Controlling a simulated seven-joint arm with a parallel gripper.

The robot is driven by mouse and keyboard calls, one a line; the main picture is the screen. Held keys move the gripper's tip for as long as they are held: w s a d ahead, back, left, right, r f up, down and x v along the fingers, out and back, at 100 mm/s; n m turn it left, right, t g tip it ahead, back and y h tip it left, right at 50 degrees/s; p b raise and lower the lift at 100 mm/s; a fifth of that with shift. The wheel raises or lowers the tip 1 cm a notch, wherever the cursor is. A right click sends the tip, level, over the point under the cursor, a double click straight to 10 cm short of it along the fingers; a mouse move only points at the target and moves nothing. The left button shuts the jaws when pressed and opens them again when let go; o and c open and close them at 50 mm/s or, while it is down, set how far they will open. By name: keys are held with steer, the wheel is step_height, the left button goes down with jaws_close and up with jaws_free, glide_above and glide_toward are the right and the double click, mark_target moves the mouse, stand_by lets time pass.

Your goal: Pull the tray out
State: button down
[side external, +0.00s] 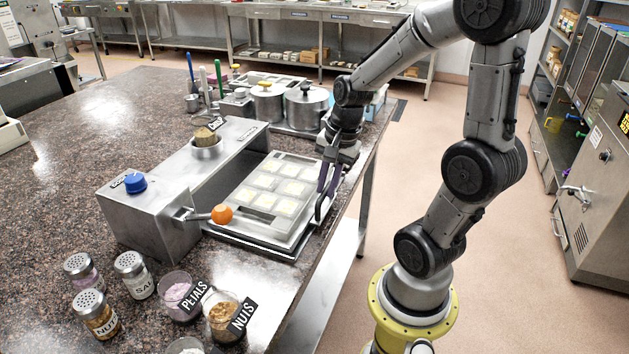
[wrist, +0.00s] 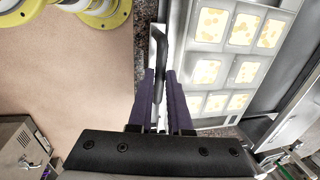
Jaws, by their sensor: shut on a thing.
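The tray (side external: 300,171) is a light grey metal mould with several square cavities holding pale, yellow-flecked filling. It lies flat beside the steel machine (side external: 150,215), over a metal base plate. The wrist view shows part of the tray (wrist: 229,88) at the upper right. A dark bar handle (wrist: 158,45) stands along the tray's outer edge. My gripper (wrist: 161,78) has its two purple fingers on either side of this handle and is shut on it. In the side view my gripper (side external: 323,188) is at the tray's right edge; the fingertips are partly hard to make out.
A lever with an orange knob (side external: 222,214) sticks out close to the tray's near left corner. Shakers and bowls of petals (side external: 178,292) and nuts (side external: 224,318) stand in front. Pots (side external: 305,106) stand behind. The counter edge and open floor lie to the right.

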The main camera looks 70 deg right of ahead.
steer(key=shift+s, duration=0.3)
steer(key=c, duration=0.8)
jaws_free()
steer(key=shift+c, duration=0.2)
steer(key=shift+r, duration=0.1)
steer(key=shift+r, duration=0.35)
step_height(320, 180, up, 13)
steer(key=s, duration=0.2)
steer(key=shift+s+f, duration=0.15)
steer(key=shift+s, duration=0.15)
